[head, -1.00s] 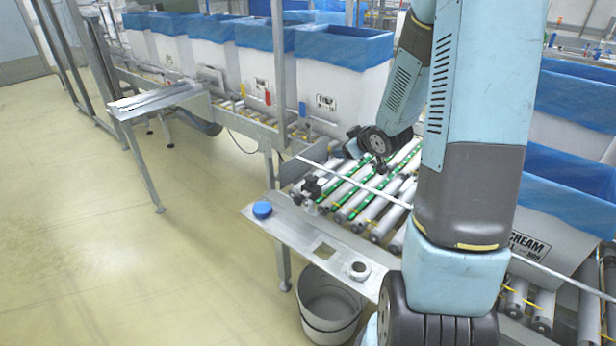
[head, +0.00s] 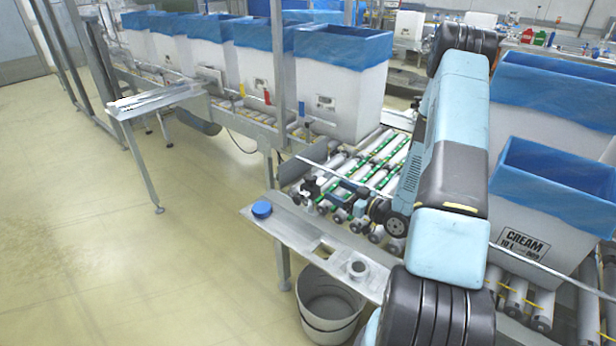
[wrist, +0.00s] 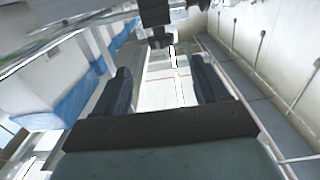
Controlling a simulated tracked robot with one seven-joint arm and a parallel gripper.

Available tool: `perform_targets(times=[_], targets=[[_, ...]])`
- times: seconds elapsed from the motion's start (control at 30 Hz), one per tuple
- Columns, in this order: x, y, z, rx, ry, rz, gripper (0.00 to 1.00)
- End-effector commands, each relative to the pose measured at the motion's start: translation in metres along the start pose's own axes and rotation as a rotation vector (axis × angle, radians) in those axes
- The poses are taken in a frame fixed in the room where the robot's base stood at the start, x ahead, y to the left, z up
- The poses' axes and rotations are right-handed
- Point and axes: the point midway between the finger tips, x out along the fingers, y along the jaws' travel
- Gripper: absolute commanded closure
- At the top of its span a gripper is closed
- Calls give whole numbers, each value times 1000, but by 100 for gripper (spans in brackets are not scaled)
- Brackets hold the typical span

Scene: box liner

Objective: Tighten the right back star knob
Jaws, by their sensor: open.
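My gripper (head: 343,196) reaches left over the near side of the roller conveyor in the head view, low and close to dark star knobs (head: 309,188) at the guide rail's end. In the wrist view my gripper (wrist: 163,82) shows two separated dark blue fingers with nothing between them. A black knob-like part (wrist: 155,12) stands at the top of that view, with a smaller dark piece (wrist: 160,41) below it, beyond the fingertips. I cannot tell for sure which of these is the right back knob. The gripper appears apart from them.
A grey bucket (head: 330,305) stands below. A thin rail (head: 385,192) crosses the rollers. Blue-lined white boxes stand behind (head: 340,95) and right (head: 540,220).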

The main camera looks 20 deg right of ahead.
Motion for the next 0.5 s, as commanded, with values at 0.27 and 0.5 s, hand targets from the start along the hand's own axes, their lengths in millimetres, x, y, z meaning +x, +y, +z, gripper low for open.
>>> perform_targets(times=[0.27,0.5], targets=[[25,-1,0,2,11,-4,27],[67,-2,0,2,10,-4,27]])
